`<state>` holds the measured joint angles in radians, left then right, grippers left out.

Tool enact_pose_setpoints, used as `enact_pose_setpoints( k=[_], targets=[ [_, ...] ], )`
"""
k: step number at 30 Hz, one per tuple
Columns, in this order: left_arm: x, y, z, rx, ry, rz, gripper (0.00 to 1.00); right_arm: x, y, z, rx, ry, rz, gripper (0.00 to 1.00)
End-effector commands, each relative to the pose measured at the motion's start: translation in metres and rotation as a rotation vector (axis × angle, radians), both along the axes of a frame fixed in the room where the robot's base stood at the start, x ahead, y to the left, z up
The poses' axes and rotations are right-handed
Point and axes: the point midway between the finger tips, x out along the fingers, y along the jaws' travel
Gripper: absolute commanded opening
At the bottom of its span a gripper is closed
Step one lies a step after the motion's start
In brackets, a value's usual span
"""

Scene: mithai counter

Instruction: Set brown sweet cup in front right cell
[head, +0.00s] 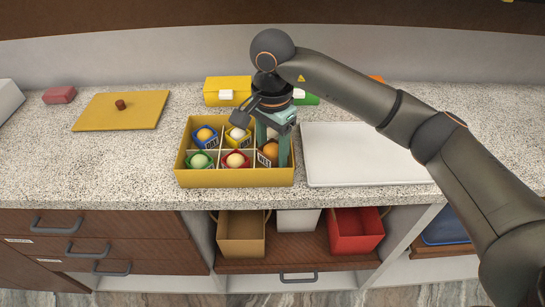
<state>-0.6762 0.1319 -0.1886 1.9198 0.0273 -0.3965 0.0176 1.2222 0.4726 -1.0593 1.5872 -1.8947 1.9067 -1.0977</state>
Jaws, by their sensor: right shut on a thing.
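The yellow sweet box (235,178) stands on the speckled counter, divided into cells in two rows. My right gripper (273,156) reaches down into the front right cell, its pale green fingers on either side of the brown sweet cup (270,153). It is shut on this cup, which carries a round orange-brown sweet and a label on its side. The cup appears low in the cell, but I cannot tell whether it touches the floor. The back right cell is partly hidden by the gripper; something pale shows there. My left gripper is not in view.
Other cells hold a blue cup (206,137), a yellow cup (238,138), a green sweet (199,161) and a red cup (235,161). A white tray (362,155) lies right of the box.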

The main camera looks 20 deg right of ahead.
Motion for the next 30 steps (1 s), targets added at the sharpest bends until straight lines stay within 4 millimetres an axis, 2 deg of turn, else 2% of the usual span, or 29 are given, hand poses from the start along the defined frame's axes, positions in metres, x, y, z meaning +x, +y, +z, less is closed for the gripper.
enact_pose_setpoints(
  k=[3, 6, 16, 17, 20, 30],
  targets=[
    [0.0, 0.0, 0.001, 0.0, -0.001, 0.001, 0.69, -0.001, 0.0, -0.019, -0.001, 0.005, 0.001, 0.01],
    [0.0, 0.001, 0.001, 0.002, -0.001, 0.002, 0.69, -0.001, 0.0, -0.028, -0.001, 0.003, 0.0, 0.01],
    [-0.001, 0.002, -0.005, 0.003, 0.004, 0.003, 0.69, 0.0, 0.0, -0.032, 0.0, 0.001, 0.001, 0.01],
    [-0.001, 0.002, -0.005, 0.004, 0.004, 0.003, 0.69, 0.0, 0.0, -0.032, 0.0, 0.001, 0.001, 0.58],
    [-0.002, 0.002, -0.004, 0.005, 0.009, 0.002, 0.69, 0.0, 0.0, -0.031, 0.0, 0.001, 0.001, 0.69],
    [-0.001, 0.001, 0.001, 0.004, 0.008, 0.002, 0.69, 0.0, 0.0, -0.026, -0.001, 0.002, 0.001, 0.69]
  ],
)
